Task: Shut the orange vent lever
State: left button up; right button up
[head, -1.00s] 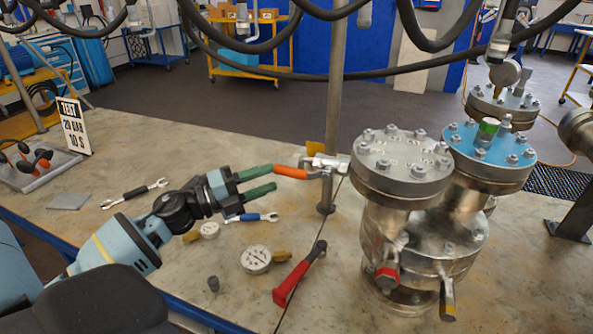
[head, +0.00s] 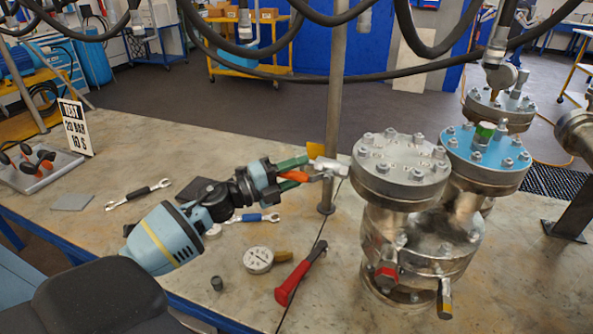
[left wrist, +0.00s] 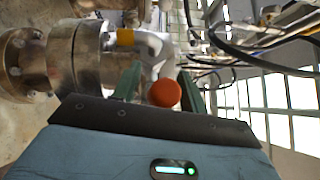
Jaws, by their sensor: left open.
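The orange vent lever (head: 294,176) sticks out to the left from a silver valve fitting (head: 328,167) beside the grey-topped flanged vessel. My left gripper (head: 294,170) is open, with its green fingers at the lever. In the left wrist view the lever's round orange end (left wrist: 164,93) sits between the two green fingers (left wrist: 160,85), close to the palm. I cannot tell whether a finger touches it. My right gripper is not in view.
The grey-topped vessel (head: 402,165) and a blue-topped one (head: 487,155) stand to the right. An upright pole (head: 334,100) rises behind the fitting. A red-handled tool (head: 299,275), a gauge (head: 258,260) and wrenches (head: 138,194) lie on the bench. Black hoses hang above.

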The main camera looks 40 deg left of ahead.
pick_arm(q)
grip_shut()
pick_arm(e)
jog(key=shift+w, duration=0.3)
pick_arm(q)
jog(key=shift+f, duration=0.1)
